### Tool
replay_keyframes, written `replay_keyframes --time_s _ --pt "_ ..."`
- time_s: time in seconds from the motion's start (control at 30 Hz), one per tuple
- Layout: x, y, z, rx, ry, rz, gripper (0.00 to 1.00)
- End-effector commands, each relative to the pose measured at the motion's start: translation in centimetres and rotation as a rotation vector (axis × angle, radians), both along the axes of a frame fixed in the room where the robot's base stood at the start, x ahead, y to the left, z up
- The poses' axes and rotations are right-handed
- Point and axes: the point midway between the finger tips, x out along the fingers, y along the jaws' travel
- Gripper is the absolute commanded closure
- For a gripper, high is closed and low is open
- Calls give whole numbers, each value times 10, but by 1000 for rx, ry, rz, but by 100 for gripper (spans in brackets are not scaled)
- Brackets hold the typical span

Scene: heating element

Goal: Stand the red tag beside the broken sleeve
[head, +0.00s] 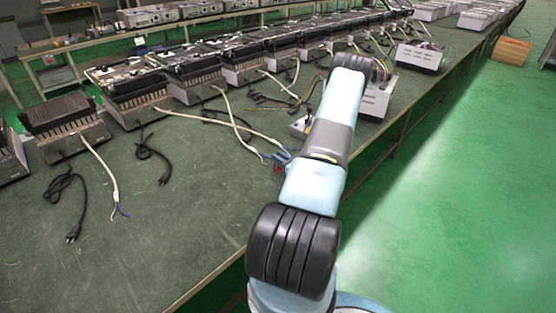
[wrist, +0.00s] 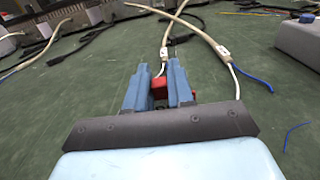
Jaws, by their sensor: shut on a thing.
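My gripper (wrist: 159,86) shows in the wrist view with two blue fingers. It is shut on the red tag (wrist: 159,88), a small red piece between the fingertips, partly covered by them. Just beyond the fingers, pale cables run over the green bench. One carries a white sleeve (wrist: 223,52) with a thin white wire and a blue wire coming out of it. Another pale sleeve (wrist: 164,53) lies straight ahead of the fingertips. I cannot tell which sleeve is broken. In the head view my arm hides much of this area, and I cannot make out the tag clearly.
The green bench (head: 150,235) is bare at its front. A row of heater units (head: 130,95) with trailing cables lines its back. A black plug cable (head: 65,195) lies at left. A pale housing (wrist: 299,42) stands at right in the wrist view.

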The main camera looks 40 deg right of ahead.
Motion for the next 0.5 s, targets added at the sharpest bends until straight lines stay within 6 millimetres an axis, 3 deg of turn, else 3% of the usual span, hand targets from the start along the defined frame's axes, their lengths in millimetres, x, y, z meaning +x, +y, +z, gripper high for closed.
replay_keyframes --time_s 0.2,0.23,0.5 --pt "0 0 -2 0 0 0 100" --pt "0 0 -2 0 0 0 75" --pt "0 0 -2 0 0 0 52"
